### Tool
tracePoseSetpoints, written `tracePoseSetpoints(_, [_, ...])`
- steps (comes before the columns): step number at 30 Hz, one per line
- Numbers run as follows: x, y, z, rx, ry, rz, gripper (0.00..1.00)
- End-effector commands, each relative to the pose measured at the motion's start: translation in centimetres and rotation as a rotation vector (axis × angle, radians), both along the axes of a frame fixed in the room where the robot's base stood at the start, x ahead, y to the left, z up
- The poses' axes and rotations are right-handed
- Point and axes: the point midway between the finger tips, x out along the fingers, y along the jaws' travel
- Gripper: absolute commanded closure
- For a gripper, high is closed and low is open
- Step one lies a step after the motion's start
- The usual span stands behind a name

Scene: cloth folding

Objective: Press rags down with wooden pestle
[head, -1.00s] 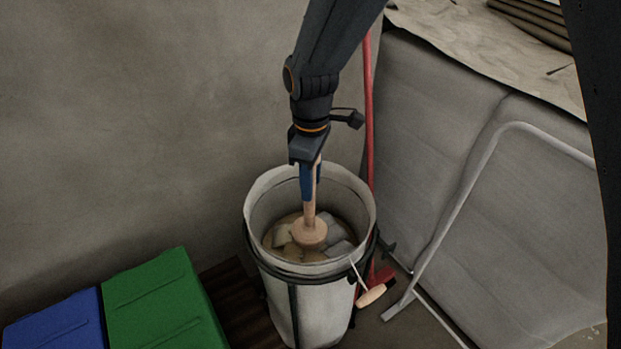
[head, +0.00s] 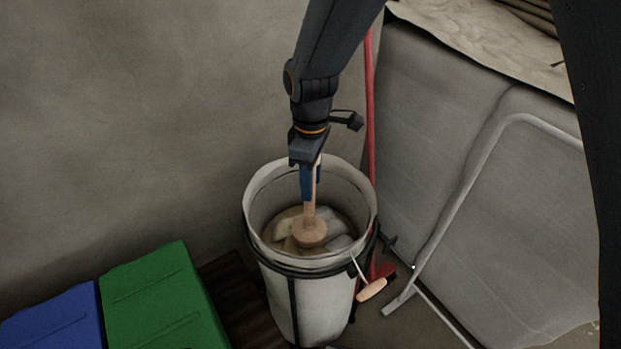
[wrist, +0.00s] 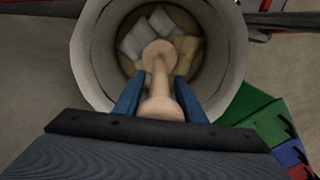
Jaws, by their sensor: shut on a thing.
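The wooden pestle (head: 310,225) stands nearly upright inside a tall white bucket (head: 302,300), its round head down among the rags. My gripper (head: 309,185) is shut on the pestle's handle, above the bucket's middle. In the wrist view the blue fingers (wrist: 155,98) flank the handle, and the pestle head (wrist: 159,55) lies over the rags. The rags (head: 338,243), white, grey and tan, lie in brownish contents at the bucket's bottom. The pestle head appears to touch them and hides some of them.
Green (head: 155,300) and blue (head: 55,325) lidded bins stand at the left. A red pole (head: 369,110) rises behind the bucket. Grey padded panels (head: 520,210) with a pale metal frame (head: 455,205) stand at the right.

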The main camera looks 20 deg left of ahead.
Motion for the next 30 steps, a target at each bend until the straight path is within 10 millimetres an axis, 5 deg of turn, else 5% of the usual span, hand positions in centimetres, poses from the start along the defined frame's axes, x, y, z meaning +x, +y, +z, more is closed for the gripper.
tracePoseSetpoints(30, [0.0,0.1,-2.5,0.001,-0.001,0.000,0.86])
